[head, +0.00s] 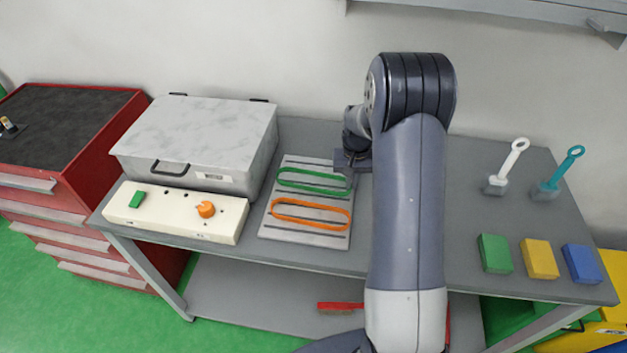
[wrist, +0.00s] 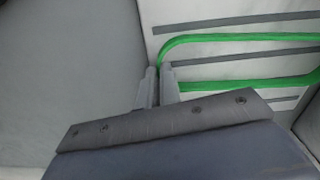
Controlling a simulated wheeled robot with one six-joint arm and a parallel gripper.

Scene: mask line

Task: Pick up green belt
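The green belt (head: 315,181) is a long oval loop lying on the light slotted plate (head: 267,231), above the orange belt (head: 311,214). My gripper (head: 350,165) is low at the right end of the green belt, and my arm partly hides it in the head view. In the wrist view my two fingers (wrist: 159,72) stand close together, one outside and one inside the loop of the green belt (wrist: 240,37). The belt's curved end runs into the narrow gap between them. The fingers look shut on it. The belt looks still level with the plate.
A grey case (head: 200,140) and a cream control box (head: 170,210) with an orange knob stand left on the table. At right are two handled tools (head: 500,180) (head: 552,185) and green, yellow and blue blocks (head: 540,258). A red cabinet (head: 85,170) adjoins the left side.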

